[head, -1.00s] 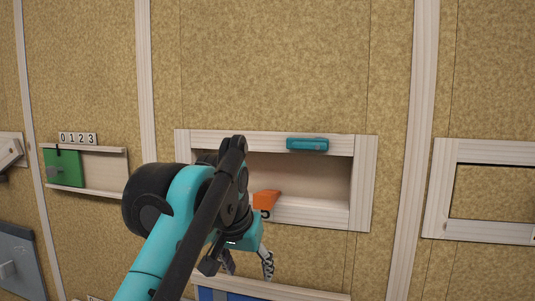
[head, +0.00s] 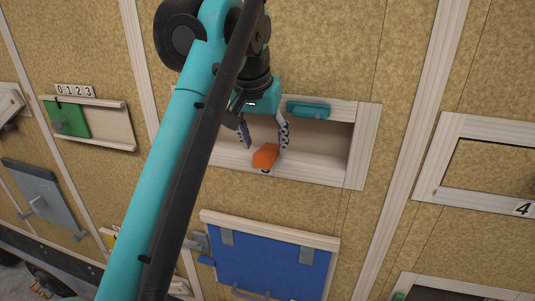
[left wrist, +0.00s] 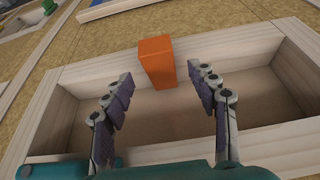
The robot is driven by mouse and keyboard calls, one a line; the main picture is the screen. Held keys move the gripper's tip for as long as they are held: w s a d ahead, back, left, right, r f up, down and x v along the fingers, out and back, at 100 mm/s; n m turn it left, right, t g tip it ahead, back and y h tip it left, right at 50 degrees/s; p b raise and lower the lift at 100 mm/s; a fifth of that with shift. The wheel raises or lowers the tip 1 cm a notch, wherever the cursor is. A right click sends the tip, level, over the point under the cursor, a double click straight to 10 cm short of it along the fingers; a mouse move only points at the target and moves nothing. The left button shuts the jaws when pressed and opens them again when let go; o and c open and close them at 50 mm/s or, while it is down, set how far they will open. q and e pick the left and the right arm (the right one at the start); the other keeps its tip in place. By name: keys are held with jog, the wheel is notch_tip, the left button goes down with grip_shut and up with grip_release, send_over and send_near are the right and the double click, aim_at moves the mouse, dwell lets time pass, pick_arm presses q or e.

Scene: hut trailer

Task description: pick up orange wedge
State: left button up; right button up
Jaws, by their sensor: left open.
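The orange wedge (head: 265,156) sits on the lower ledge of a wood-framed wall recess. In the left wrist view the wedge (left wrist: 157,61) stands at the far rim of the recess, ahead of the fingertips and centred between them. My left gripper (head: 265,141) is open, its two fingers on either side of the wedge's near end in the head view. My right gripper is in neither view.
A teal block (head: 308,109) sits on the recess's top frame. A blue panel (head: 268,262) hangs below, and a green slider (head: 66,119) is on the left. An empty wooden frame marked 4 (head: 468,205) is at right. The recess frame (head: 357,150) surrounds my gripper.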

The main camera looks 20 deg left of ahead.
aim_at(266, 151)
pick_arm(q)
jog(key=x, duration=0.3)
jog(key=shift+w+f, duration=0.1)
jog(key=shift+c, duration=0.3)
jog(key=c, duration=1.2)
